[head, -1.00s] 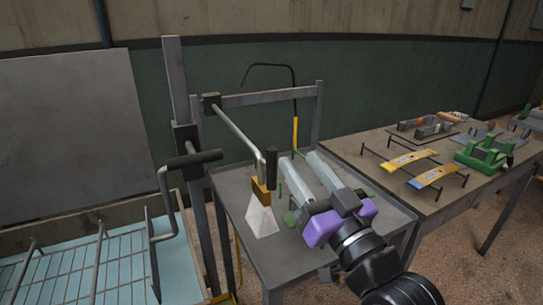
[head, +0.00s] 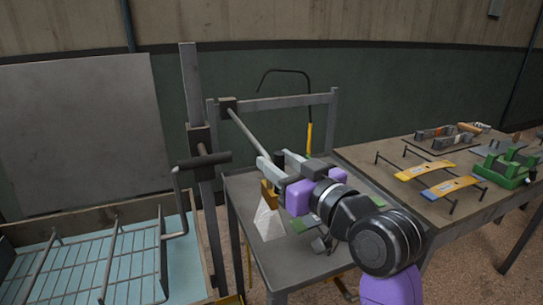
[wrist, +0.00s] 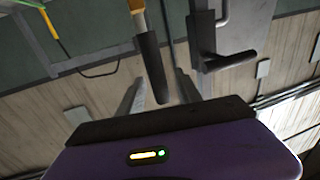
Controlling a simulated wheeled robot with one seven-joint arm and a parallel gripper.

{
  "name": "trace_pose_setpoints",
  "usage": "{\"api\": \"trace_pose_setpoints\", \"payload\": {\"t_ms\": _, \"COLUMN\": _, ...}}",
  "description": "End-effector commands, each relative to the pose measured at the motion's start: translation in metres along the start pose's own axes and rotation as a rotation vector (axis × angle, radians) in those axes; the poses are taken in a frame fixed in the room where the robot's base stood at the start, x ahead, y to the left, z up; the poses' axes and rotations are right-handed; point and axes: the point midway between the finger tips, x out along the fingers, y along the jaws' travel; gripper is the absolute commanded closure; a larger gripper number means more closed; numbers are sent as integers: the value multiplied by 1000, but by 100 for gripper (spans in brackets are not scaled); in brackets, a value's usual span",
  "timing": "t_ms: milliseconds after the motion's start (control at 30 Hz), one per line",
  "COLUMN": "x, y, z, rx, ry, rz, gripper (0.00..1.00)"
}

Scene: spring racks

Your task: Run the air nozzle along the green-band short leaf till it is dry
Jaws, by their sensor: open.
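My gripper (head: 273,168) is open above the small grey table. A thin black hooked pipe with a yellow section (head: 309,138), possibly the air nozzle, stands at the back of the small table. Its yellow part also shows in the wrist view (wrist: 55,48). Two short yellow leaves, one farther (head: 424,171) and one nearer (head: 452,187), lie on a wire rack on the right table. I cannot make out a green band on either.
A grey post (head: 199,160) with a crank stands left of my gripper. A blue-lined tray with wire racks (head: 90,210) is at left. A green fixture (head: 505,170) sits on the right table.

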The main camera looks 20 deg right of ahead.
Motion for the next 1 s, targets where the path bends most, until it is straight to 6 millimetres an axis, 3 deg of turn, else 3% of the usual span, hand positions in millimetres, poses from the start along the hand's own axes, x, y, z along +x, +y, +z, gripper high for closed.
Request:
{"api": "trace_pose_setpoints", "payload": {"t_ms": 200, "x": 23, "y": 0, "z": 0, "rx": 0, "ry": 0, "rz": 1, "gripper": 59}}
{"api": "trace_pose_setpoints", "payload": {"t_ms": 533, "x": 28, "y": 0, "z": 0, "rx": 0, "ry": 1, "rz": 1, "gripper": 59}}
{"api": "trace_pose_setpoints", "payload": {"t_ms": 567, "x": 28, "y": 0, "z": 0, "rx": 0, "ry": 1, "rz": 1, "gripper": 60}}
{"api": "trace_pose_setpoints", "payload": {"t_ms": 767, "x": 28, "y": 0, "z": 0, "rx": 0, "ry": 1, "rz": 1, "gripper": 100}}
{"api": "trace_pose_setpoints", "payload": {"t_ms": 1000, "x": 28, "y": 0, "z": 0, "rx": 0, "ry": 1, "rz": 1, "gripper": 100}}
